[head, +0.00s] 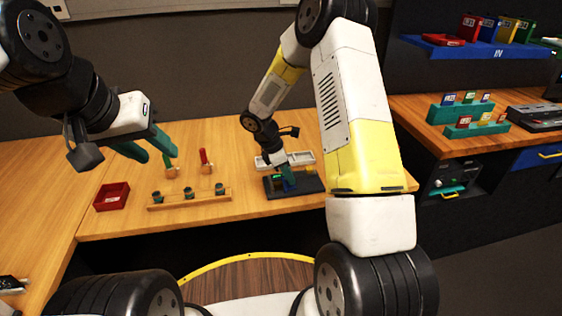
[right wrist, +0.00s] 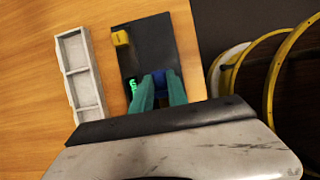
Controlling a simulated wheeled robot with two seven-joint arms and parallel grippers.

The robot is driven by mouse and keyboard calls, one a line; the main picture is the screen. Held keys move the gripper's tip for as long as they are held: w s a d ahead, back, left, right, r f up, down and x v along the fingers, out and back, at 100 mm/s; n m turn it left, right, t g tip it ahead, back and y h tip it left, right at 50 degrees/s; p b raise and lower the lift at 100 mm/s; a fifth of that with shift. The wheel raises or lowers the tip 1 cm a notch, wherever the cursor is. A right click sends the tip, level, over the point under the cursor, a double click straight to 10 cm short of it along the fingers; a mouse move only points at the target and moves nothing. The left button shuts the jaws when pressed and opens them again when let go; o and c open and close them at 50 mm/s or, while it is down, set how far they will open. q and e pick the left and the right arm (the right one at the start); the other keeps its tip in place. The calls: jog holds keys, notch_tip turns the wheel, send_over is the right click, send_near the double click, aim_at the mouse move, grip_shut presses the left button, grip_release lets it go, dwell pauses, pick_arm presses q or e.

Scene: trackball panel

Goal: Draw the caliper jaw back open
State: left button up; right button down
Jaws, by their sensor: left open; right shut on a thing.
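The caliper seems to be the dark flat base (head: 314,186) on the table, under my right gripper. In the right wrist view the dark base (right wrist: 152,42) carries a yellow block (right wrist: 121,38) at its upper left and a small green display (right wrist: 133,87). My right gripper (right wrist: 160,76) is shut on a blue piece (right wrist: 159,82) on the base, which looks like the sliding jaw. The fingers hide part of it. In the head view my right gripper (head: 287,180) reaches down to the base. My left gripper (head: 158,156) is open and empty above the table at the left.
A pale divided tray (right wrist: 70,72) lies beside the base. A red box (head: 112,196), a wooden rack (head: 210,200) with dark green pieces and a red-handled tool (head: 205,162) stand on the left. The table's front edge is near the base. Shelves with colored bins are far right.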

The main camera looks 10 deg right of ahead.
dwell(0.8)
jog(key=shift+d, duration=0.85)
jog(key=c, duration=1.3)
grip_release()
jog(key=v, duration=0.7)
jog(key=shift+a+r, duration=0.2)
jog(key=shift+r, duration=0.15)
